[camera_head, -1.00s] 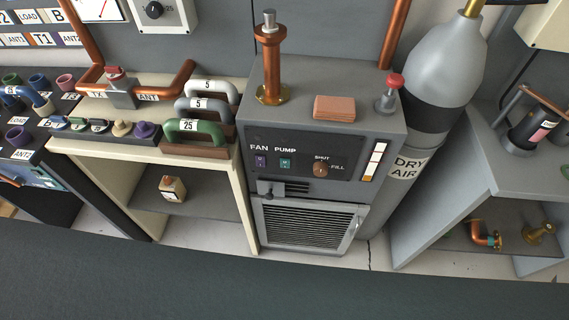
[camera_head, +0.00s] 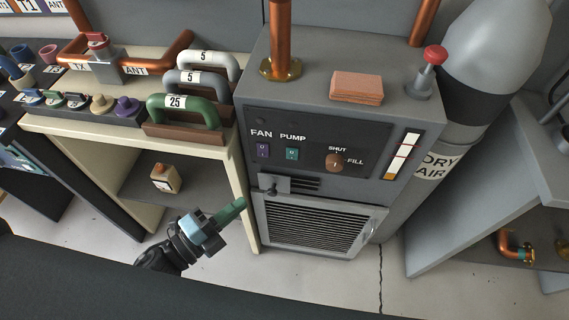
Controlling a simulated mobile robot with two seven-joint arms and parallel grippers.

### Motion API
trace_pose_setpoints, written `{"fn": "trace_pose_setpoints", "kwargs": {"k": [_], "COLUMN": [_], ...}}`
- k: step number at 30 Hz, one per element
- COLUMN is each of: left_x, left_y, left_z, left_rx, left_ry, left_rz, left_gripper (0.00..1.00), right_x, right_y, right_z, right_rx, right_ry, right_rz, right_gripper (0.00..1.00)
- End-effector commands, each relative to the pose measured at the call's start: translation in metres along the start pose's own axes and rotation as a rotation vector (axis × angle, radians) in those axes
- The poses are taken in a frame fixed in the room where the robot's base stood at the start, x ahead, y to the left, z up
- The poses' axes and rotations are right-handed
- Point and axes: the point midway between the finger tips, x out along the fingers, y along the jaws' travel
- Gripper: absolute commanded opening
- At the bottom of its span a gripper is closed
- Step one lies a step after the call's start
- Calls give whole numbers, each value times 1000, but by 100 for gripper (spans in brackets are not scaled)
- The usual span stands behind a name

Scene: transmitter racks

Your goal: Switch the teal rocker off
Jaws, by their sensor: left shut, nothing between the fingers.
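The teal rocker (camera_head: 292,154) sits under the PUMP label on the dark front panel (camera_head: 318,150) of the grey cabinet. A purple rocker (camera_head: 262,151) under the FAN label is to its left. My left gripper (camera_head: 238,206) is in view below and left of the panel, in front of the cabinet's lower left edge. Its fingers are shut and empty, pointing up and right, clear of the rocker. The rocker's tilt is too small to tell. My right gripper is not in view.
A copper SHUT/FILL knob (camera_head: 335,161) is right of the rocker. A small latch (camera_head: 270,187) and louvred grille (camera_head: 315,224) are below. A cream shelf unit (camera_head: 235,190) stands left, with handled blocks on top. The grey cylinder (camera_head: 490,60) stands right.

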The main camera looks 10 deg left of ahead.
Motion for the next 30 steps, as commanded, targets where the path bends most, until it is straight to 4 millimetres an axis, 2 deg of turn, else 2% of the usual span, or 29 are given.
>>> {"fn": "trace_pose_setpoints", "kwargs": {"k": [1,6,20,26,30], "left_x": [5,14,18,39,64], "left_y": [2,-4,-7,-9,-10], "left_z": [0,-3,-4,-6,-10], "left_rx": [61,194,216,217,216], "left_ry": [39,118,130,130,130], "left_rz": [-6,-26,-31,-34,-35], "left_gripper": [0,0,0,0,0], "right_x": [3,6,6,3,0], "right_y": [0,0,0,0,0], "right_z": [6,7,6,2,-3], "right_rx": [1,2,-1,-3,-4], "right_ry": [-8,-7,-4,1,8], "right_rz": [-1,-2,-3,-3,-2], "right_gripper": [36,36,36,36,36]}}
